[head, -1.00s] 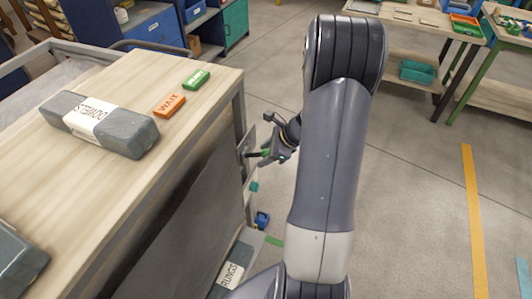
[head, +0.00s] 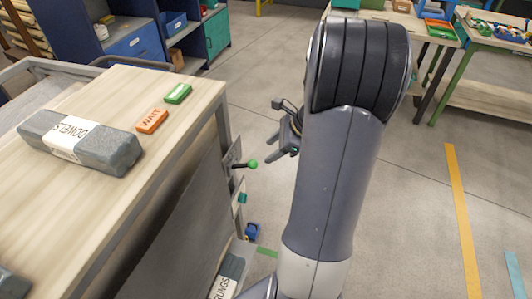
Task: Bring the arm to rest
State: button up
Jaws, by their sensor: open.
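My gripper (head: 274,141) shows in the head view just left of my large grey arm link, which hides part of it. Its jaws are open and I see nothing between them. It is in the air to the right of the wooden-topped cart (head: 190,105). A lever with a green ball knob (head: 253,164) sticks out from the cart's side, below and left of the gripper. The gripper and the knob are apart in the picture.
On the cart lie a grey DOWELS bundle (head: 103,154), an orange WAIT block (head: 152,120) and a green block (head: 178,93). A RUNGS bundle (head: 224,283) sits low on the cart. Workbenches (head: 495,98) stand at the back right.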

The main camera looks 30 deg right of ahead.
aim_at(253, 165)
dwell(0.3)
jog(key=x, duration=1)
jog(key=shift+w+a+f, duration=0.1)
jog(key=shift+a+f, duration=0.1)
jog(key=shift+f, duration=0.1)
jog(key=shift+d+f, duration=0.1)
jog(key=shift+f, duration=0.1)
